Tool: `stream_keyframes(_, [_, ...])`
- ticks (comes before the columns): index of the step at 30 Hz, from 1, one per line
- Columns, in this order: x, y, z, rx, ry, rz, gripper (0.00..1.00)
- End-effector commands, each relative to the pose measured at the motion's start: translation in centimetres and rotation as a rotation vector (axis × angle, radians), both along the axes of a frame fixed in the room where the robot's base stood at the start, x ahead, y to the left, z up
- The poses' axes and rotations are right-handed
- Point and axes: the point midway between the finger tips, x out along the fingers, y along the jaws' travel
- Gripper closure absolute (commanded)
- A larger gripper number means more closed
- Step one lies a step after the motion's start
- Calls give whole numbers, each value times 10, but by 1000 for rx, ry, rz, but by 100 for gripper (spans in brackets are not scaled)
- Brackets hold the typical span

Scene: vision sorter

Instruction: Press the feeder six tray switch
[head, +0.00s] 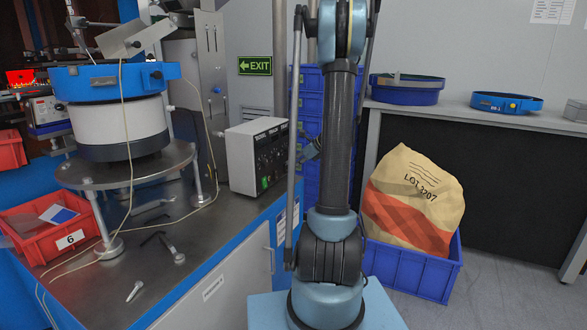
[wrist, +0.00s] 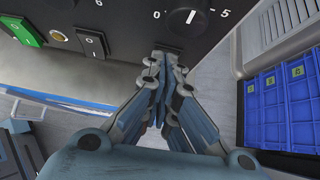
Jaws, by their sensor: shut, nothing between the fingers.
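The grey control box (head: 257,155) stands on the bench beside the bowl feeder (head: 115,85), its black panel of knobs and switches facing right. In the wrist view the panel (wrist: 125,22) fills the top. It carries a green switch (wrist: 20,31), a black rocker switch marked I and O (wrist: 92,44), and a dial (wrist: 186,14). No label shows which is the tray switch. My gripper (wrist: 166,62) is shut and empty, its tips just below the dial at the panel's lower edge; contact cannot be told. In the head view my arm hides most of the gripper.
A red bin labelled 6 (head: 70,239) and loose tools (head: 172,247) lie on the bench. Blue crates (head: 307,125) are stacked behind my arm; they also show in the wrist view (wrist: 283,105). A blue crate (head: 405,270) holding a sack (head: 412,200) stands on the floor.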

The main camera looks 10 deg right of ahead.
Motion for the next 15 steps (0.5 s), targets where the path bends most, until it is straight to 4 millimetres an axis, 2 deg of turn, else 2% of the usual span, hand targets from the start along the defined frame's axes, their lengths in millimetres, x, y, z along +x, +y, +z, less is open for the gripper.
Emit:
stream_keyframes(10, [0,1,1,0,0,1,100])
stream_keyframes(15, [-6,-7,2,0,2,4,100])
